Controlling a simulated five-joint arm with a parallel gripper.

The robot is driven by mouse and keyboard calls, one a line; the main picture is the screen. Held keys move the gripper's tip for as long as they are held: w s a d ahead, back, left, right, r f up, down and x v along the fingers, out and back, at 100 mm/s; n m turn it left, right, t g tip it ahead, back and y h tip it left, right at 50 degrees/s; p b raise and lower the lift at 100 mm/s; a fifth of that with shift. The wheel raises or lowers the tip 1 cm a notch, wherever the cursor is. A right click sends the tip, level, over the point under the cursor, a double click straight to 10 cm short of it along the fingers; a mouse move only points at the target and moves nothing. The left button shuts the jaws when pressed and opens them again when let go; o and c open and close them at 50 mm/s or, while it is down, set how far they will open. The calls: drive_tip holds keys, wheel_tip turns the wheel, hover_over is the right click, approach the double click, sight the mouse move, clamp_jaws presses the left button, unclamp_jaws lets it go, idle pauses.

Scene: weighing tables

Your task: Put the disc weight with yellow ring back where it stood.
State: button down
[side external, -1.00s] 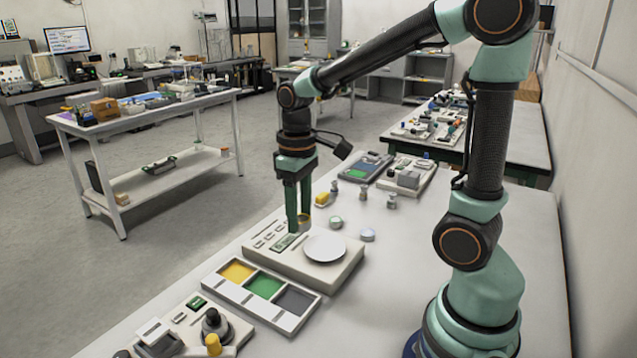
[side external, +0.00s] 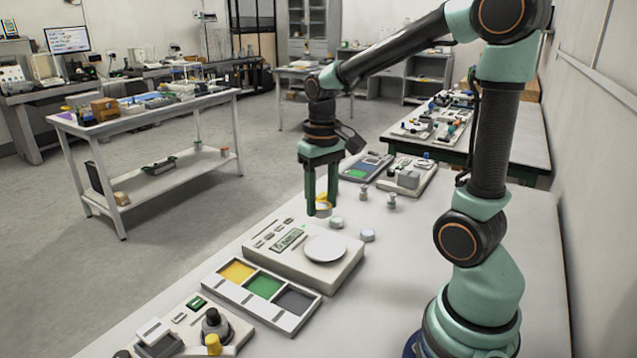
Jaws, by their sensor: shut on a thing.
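A disc with a bluish top (side external: 367,235) stands further right. The scale (side external: 285,262) has a bare white round pan (side external: 325,247).
Two small knobbed weights (side external: 363,193) (side external: 391,200) stand behind to the right. A tray with yellow, green and grey compartments (side external: 262,297) lies in front of the scale. The table right of the discs is clear.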

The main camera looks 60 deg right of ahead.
sight(375, 266)
drive_tip(key=s+d+r+m, duration=0.1)
drive_tip(key=s+d+m, duration=0.65)
drive_tip(key=d, duration=0.45)
drive_tip(key=shift+n, duration=0.35)
drive_tip(key=f, duration=1.9)
drive_tip(key=shift+s+f, duration=0.3)
drive_tip(key=shift+f, duration=0.05)
drive_tip(key=shift+f, duration=0.1)
drive_tip(key=c, duration=0.6)
unclamp_jaws()
